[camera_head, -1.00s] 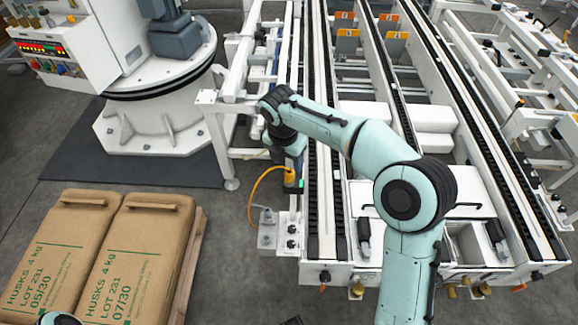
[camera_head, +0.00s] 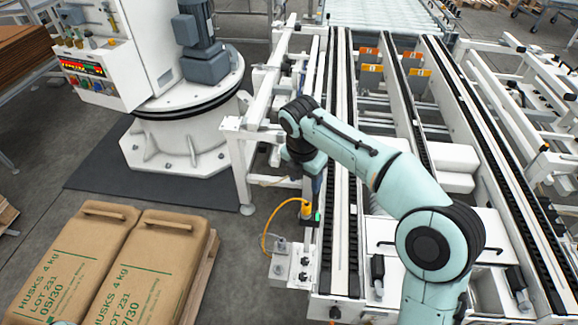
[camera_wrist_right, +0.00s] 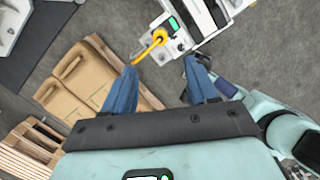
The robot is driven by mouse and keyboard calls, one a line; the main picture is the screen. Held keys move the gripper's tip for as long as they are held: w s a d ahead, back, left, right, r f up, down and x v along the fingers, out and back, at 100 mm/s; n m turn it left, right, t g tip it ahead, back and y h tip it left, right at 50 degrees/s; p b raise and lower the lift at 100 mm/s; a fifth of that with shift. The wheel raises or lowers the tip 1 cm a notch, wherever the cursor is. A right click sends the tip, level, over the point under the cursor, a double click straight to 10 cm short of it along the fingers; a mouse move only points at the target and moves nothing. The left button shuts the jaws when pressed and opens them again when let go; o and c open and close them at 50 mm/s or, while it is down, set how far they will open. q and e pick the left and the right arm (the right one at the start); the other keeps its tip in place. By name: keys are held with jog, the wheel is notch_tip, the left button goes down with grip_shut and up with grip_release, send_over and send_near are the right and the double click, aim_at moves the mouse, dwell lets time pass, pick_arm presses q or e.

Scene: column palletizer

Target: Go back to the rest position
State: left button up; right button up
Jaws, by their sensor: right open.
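My right arm reaches from the lower right of the head view over the conveyor. Its wrist end (camera_head: 303,158) hangs by the conveyor's left side; the fingers are hard to make out there. In the right wrist view my right gripper (camera_wrist_right: 160,68) is open, with two blue fingers apart and nothing between them. A yellow plug with a cable (camera_wrist_right: 157,38) shows beyond the gap. My left gripper is out of view; only a sliver of teal shows at the lower left edge of the head view.
Two brown HUSKS sacks (camera_head: 150,262) lie side by side on a pallet at lower left. The conveyor frame (camera_head: 338,240) runs under my right arm. A white machine base (camera_head: 185,145) stands behind the sacks. Bare floor lies between sacks and conveyor.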

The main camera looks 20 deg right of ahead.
jog(key=shift+f, duration=0.1)
jog(key=s+a+f+m+g+y+p, duration=0.1)
jog(key=s+a+f+m, duration=0.15)
jog(key=f, duration=0.65)
jog(key=s+a+f+m+y, duration=0.1)
jog(key=a+f+m+y, duration=0.2)
jog(key=f, duration=0.6)
jog(key=s+a+f+m+g+p, duration=0.1)
jog(key=s+a+f+m, duration=0.15)
jog(key=f+m, duration=0.45)
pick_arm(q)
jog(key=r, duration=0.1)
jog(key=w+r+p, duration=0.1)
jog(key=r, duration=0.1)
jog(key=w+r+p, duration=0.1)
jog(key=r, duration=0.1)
pick_arm(e)
jog(key=s+a+f+m, duration=0.1)
jog(key=s+f+m, duration=0.3)
jog(key=s, duration=0.4)
jog(key=s+a+f+m, duration=0.1)
jog(key=s+f+m, duration=0.4)
jog(key=s+m, duration=0.1)
jog(key=s+a+f+m+y, duration=0.1)
jog(key=s+f+m, duration=0.4)
jog(key=s, duration=0.4)
jog(key=shift+s+a+f+m, duration=0.15)
jog(key=shift+s+a+m, duration=0.2)
